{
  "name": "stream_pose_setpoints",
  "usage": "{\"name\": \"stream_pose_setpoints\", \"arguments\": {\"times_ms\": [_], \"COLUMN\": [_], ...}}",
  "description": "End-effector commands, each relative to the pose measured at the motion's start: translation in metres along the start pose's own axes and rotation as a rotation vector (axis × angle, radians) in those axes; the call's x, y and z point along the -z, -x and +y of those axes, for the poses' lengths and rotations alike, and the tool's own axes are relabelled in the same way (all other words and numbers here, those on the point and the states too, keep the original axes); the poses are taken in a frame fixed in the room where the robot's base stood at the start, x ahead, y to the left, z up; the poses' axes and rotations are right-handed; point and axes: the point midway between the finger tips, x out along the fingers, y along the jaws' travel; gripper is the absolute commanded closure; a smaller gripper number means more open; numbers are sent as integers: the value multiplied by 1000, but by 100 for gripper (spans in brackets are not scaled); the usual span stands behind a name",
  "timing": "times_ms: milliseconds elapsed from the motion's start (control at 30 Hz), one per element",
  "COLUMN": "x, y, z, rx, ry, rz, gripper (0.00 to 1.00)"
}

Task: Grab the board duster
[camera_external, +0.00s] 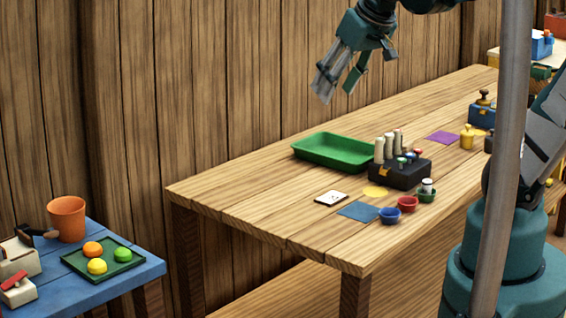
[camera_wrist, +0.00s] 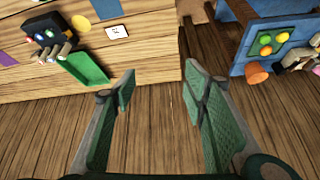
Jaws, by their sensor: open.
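I cannot tell for sure which thing is the board duster. At the left edge of the external view, a pale block with a dark top piece (camera_external: 20,258) and a smaller pale block with a red top (camera_external: 18,291) sit on the blue side table (camera_external: 142,273). Pale and dark items (camera_wrist: 300,58) show small at the right edge of the wrist view. My gripper (camera_external: 337,92) is open and empty, high above the far side of the wooden table (camera_external: 235,205).
The side table also bears an orange cup (camera_external: 67,219) and a green tray (camera_external: 75,262) with coloured balls. The wooden table bears a green tray (camera_external: 325,160), a black peg block (camera_external: 400,177), small bowls (camera_external: 390,215) and a white card (camera_external: 331,198). A grey pole (camera_external: 505,150) stands in front.

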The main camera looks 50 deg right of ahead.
Motion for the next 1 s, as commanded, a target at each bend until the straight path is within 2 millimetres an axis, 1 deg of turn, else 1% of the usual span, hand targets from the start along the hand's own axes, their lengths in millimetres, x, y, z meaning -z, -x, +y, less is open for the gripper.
{"name": "stream_pose_setpoints", "arguments": {"times_ms": [33, 100, 267, 500, 767, 1000], "x": [9, 20, 44, 79, 113, 140], "y": [-2, -6, -15, -31, -53, -77], "z": [6, 12, 29, 58, 94, 131], "rx": [-7, -16, -35, -64, -95, -122], "ry": [-19, -43, -99, -183, -274, -359], "rz": [-8, -18, -43, -78, -116, -151], "gripper": [56, 56, 56, 56, 56, 56]}}
